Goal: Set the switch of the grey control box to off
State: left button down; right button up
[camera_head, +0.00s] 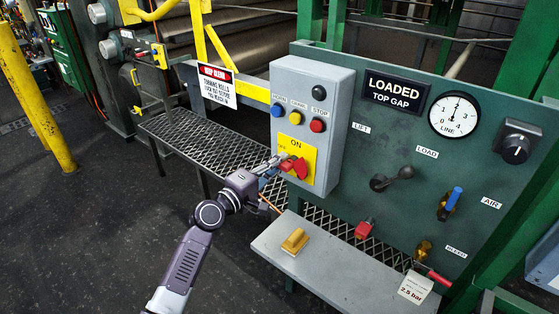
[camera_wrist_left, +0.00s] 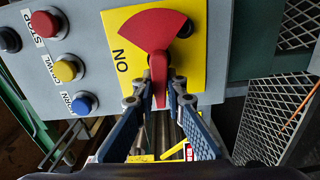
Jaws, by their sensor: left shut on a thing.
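The grey control box (camera_head: 296,85) stands on the green panel. A yellow plate (camera_head: 307,151) marked ON carries its red switch (camera_head: 301,168). In the left wrist view the red switch (camera_wrist_left: 151,32) shows a broad fan-shaped part and a narrow handle. The handle points left in the head view, not up at the ON label. My left gripper (camera_wrist_left: 159,93) is shut on the handle, one finger on each side. In the head view the left gripper (camera_head: 281,162) reaches the plate from the left. No OFF label is visible. My right gripper is out of view.
Blue, yellow and red buttons (camera_head: 317,125) sit above the plate, with a black knob (camera_head: 318,92) over them. A grey shelf (camera_head: 330,275) bearing a yellow-orange block (camera_head: 295,241) juts out below. A mesh walkway (camera_head: 215,150) lies behind my arm.

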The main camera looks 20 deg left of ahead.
pick_arm(q)
jog(key=shift+f+n, duration=0.15)
jog(key=shift+n, duration=0.35)
jog(key=c, duration=2)
grip_release()
jog(key=shift+a, duration=0.1)
jog(key=shift+o, duration=0.2)
jog(key=shift+s, duration=0.1)
jog(key=v, duration=1.2)
